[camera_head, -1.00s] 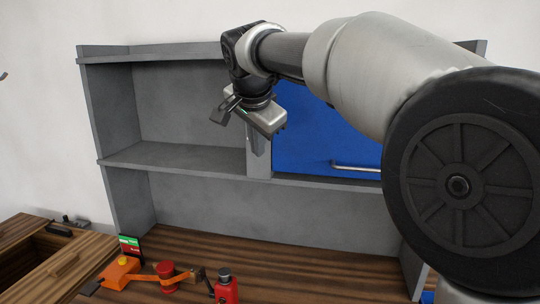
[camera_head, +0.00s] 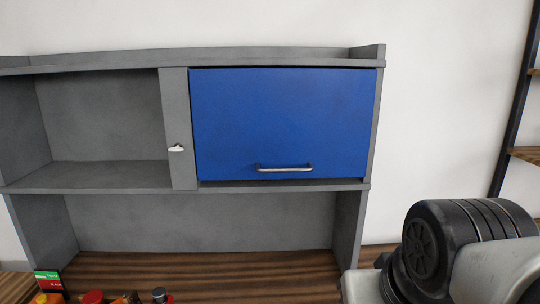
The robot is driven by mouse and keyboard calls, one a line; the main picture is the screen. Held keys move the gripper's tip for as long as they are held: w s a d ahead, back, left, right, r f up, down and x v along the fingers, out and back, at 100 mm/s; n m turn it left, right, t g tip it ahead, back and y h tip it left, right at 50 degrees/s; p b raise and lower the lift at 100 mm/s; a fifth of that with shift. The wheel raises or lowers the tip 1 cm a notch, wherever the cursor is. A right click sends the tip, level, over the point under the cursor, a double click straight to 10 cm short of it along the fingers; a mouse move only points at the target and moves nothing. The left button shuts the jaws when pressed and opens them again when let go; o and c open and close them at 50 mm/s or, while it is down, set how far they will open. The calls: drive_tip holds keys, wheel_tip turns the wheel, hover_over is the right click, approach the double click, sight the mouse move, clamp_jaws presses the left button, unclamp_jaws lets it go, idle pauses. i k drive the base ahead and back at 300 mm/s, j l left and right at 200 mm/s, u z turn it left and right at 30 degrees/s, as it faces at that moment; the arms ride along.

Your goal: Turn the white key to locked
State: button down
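The white key (camera_head: 177,148) sits on the grey upright panel (camera_head: 179,105) just left of the blue cabinet door. It looks roughly horizontal; it is too small to tell its exact turn. The blue door (camera_head: 280,115) is shut, with a metal bar handle (camera_head: 284,168) near its lower edge. My gripper is outside the view; only part of my arm shows at the lower right, well away from the key.
The grey shelf unit (camera_head: 100,175) has an open compartment left of the key. Below is a wooden tabletop (camera_head: 215,264) with several small red, orange and dark items at its front left. A shelf rack (camera_head: 514,110) stands at the far right.

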sight(178, 147)
drive_tip(key=j+u, duration=0.1)
drive_tip(key=j, duration=1.55)
drive_tip(key=k, duration=0.05)
